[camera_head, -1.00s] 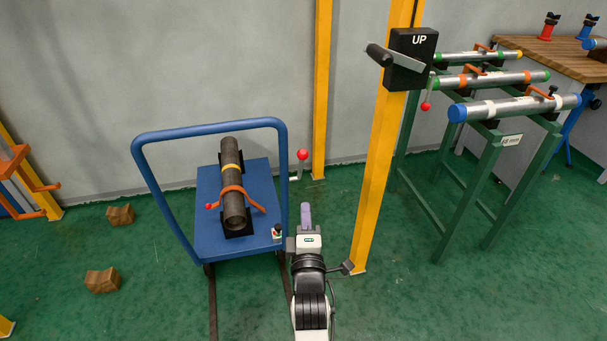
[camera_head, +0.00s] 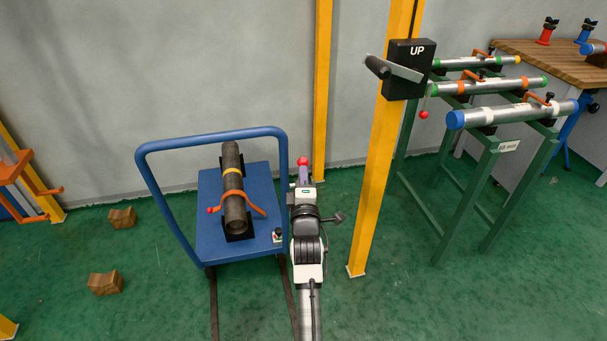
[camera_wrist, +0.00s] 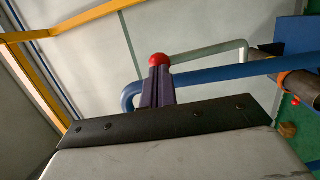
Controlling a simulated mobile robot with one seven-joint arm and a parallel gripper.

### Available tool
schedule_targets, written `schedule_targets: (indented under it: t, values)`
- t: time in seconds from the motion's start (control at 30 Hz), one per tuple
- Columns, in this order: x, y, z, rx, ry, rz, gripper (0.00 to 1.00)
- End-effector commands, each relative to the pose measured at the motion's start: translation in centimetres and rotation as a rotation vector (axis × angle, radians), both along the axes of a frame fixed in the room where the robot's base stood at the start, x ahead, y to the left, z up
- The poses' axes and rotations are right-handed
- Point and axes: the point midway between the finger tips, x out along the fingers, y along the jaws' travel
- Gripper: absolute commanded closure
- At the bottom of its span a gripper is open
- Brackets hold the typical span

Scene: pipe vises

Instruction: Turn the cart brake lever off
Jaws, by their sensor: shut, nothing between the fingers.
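The blue cart (camera_head: 261,183) stands left of my arm with a dark pipe (camera_head: 233,180) strapped on its bed. A brake lever with a red ball knob (camera_head: 303,161) rises at the cart's right side. My gripper (camera_head: 303,175) points away from the camera, with its purple fingers right at or just below the knob. In the wrist view the red knob (camera_wrist: 159,60) shows just beyond the tips of the purple fingers (camera_wrist: 158,85), which are together.
A yellow post (camera_head: 378,165) with a crank box marked UP (camera_head: 411,70) stands close on the right. Another yellow post (camera_head: 322,90) is behind the lever. A green pipe rack (camera_head: 482,190) is farther right. Wooden chocks (camera_head: 122,217) lie on the floor at left.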

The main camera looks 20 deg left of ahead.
Motion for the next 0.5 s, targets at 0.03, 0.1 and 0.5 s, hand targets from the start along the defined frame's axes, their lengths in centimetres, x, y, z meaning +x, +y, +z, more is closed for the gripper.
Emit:
schedule_targets:
  t: [0.03, 0.1, 0.5]
  values:
    - [0.11, 0.04, 0.07, 0.000, -0.001, 0.000, 1.00]
    - [0.16, 0.06, 0.07, 0.000, -0.001, 0.000, 1.00]
    - [0.49, 0.28, 0.91, -0.016, 0.024, 0.000, 1.00]
